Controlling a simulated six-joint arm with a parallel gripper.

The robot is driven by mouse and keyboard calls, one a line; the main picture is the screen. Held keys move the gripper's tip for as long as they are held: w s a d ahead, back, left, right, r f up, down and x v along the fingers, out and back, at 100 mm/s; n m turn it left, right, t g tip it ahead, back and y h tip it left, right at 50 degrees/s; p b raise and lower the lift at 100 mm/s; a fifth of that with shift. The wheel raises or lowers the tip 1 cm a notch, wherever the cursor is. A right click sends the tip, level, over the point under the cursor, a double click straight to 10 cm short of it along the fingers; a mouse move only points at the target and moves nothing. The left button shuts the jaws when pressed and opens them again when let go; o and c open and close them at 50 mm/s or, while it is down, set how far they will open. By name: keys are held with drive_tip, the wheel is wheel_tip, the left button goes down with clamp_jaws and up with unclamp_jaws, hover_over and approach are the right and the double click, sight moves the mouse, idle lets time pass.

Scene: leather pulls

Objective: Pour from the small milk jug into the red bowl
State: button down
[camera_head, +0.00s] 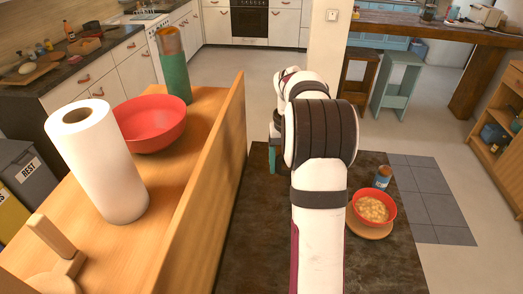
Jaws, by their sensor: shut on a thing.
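A red bowl (361,199) filled with pale, lumpy food stands on a round wooden plate (369,231) at the right of the dark counter. A larger red bowl (152,124), which looks empty, stands on the wooden ledge at the left. My white and dark arm reaches away over the dark counter and hides most of my gripper (272,158). A narrow teal and dark piece at its left edge seems to be part of the gripper. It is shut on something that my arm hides. I cannot see the small milk jug.
A paper towel roll (102,170) and a green bottle (175,72) stand on the wooden ledge, whose raised board (215,160) borders the dark counter (262,235). A small blue-labelled container (383,177) stands just behind the food bowl. The counter's front left is clear.

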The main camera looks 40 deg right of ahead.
drive_tip(key=s+d+f+m+t+y, duration=0.3)
drive_tip(key=s+d+f, duration=0.4)
drive_tip(key=d+f, duration=0.2)
drive_tip(key=w+a+r, duration=0.2)
drive_tip(key=r, duration=0.1)
drive_tip(key=w+a+r+n, duration=0.1)
drive_tip(key=w+a+r, duration=0.1)
drive_tip(key=r, duration=0.1)
drive_tip(key=w+a+r+n, duration=0.1)
drive_tip(key=w+a+r, duration=0.1)
drive_tip(key=shift+w+a+r+g, duration=0.2)
drive_tip(key=shift+r+g, duration=0.1)
drive_tip(key=shift+r, duration=0.1)
drive_tip(key=w+a+r+n+g, duration=0.1)
drive_tip(key=w+a+r+n, duration=0.1)
drive_tip(key=a+r, duration=0.95)
drive_tip(key=w+a+r+n, duration=0.2)
drive_tip(key=a+r+n, duration=0.1)
drive_tip(key=a+r, duration=0.9)
drive_tip(key=a+f+n+g, duration=0.1)
drive_tip(key=a+n+g, duration=0.1)
drive_tip(key=a+n, duration=0.4)
drive_tip(key=shift+a+f+y, duration=0.15)
drive_tip(key=shift+a+y, duration=0.15)
drive_tip(key=shift+a, duration=0.6)
drive_tip(key=shift+w, duration=0.1)
